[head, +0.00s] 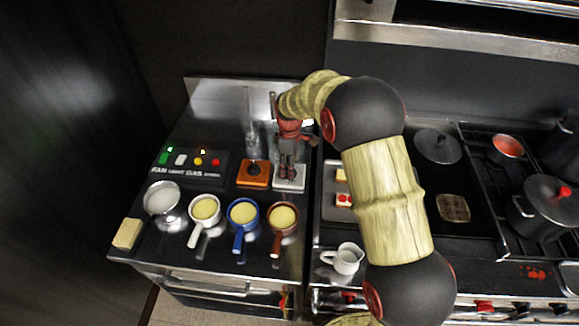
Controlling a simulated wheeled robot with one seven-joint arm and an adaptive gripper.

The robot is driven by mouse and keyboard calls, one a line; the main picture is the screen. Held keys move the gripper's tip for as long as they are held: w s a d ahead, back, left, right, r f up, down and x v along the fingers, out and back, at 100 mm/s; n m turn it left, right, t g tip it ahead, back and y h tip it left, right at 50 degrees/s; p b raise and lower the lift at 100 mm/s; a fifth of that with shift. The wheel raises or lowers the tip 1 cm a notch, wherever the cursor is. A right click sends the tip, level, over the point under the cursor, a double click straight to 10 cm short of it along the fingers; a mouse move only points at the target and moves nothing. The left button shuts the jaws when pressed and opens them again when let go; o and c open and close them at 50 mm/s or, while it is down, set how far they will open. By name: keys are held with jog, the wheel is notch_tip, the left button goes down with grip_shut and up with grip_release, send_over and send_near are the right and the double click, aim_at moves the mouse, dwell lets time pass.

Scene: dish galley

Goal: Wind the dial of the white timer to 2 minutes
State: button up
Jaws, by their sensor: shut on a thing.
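The white timer (289,184) stands on the dark counter right of an orange timer (254,174) with a dark dial. My gripper (288,177) points down over the white timer and is shut on its dial. The fingers hide most of the dial, and its marks are too small to read from here.
Several small pans stand in front, with a blue one (243,214) and a brown one (284,217) nearest the timers. A button panel (188,165) is to the left. A white jug (344,258) and a stove with pots (541,203) are to the right.

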jog(key=shift+m+p, duration=0.85)
jog(key=shift+m, duration=1.75)
jog(key=o, duration=1.2)
notch_tip(320, 180, up, 12)
jog(key=shift+c, duration=0.3)
